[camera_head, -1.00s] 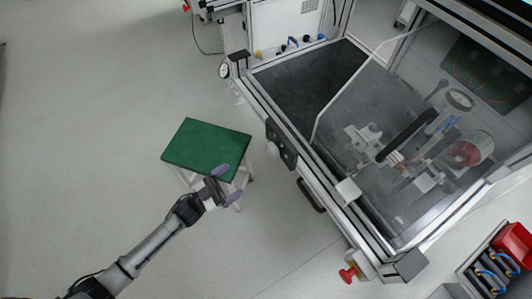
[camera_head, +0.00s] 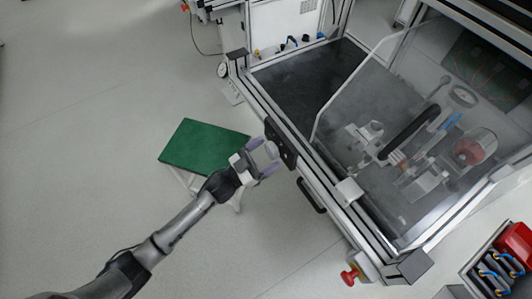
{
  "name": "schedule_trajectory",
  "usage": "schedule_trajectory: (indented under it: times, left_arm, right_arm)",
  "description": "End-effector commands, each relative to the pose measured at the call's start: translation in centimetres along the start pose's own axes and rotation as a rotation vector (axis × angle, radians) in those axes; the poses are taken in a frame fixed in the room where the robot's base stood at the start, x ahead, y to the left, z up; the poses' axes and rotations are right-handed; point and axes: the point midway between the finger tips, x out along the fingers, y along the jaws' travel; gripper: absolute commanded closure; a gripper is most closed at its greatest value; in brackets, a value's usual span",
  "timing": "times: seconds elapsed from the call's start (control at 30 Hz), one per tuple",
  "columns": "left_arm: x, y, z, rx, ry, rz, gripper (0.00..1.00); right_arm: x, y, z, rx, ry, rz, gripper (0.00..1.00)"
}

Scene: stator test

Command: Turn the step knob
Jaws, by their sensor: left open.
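The step knob (camera_head: 271,150) is a pale round knob on a dark panel (camera_head: 284,146) at the front of the test bench. My left gripper (camera_head: 266,157) is open, with one pale purple finger on the upper left side of the knob and the other on its lower right side. The knob shows between the fingertips; I cannot tell whether they touch it. My right gripper is not in view.
A green-topped stool (camera_head: 200,145) stands under my left arm. The bench (camera_head: 300,88) has a clear cover and a black handle (camera_head: 311,196). A red knob (camera_head: 348,275) sits at its near corner. A red box (camera_head: 516,243) is at the lower right. Floor is clear on the left.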

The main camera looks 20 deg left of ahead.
Motion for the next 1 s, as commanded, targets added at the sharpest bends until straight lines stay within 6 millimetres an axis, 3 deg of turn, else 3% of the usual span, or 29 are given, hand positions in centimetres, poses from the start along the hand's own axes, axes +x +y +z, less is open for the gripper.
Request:
schedule_trajectory:
  times: [0.37,0.9,1.0]
  left_arm:
    - [0.42,0.02,-0.03,0.000,0.001,0.000,0.16]
    - [0.39,0.02,-0.03,0.000,0.001,0.000,0.65]
    - [0.39,0.01,-0.04,0.003,0.001,0.002,0.65]
  right_arm:
    - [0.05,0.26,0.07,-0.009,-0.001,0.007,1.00]
    - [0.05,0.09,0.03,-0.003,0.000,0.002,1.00]
    - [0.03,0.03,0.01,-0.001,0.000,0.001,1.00]
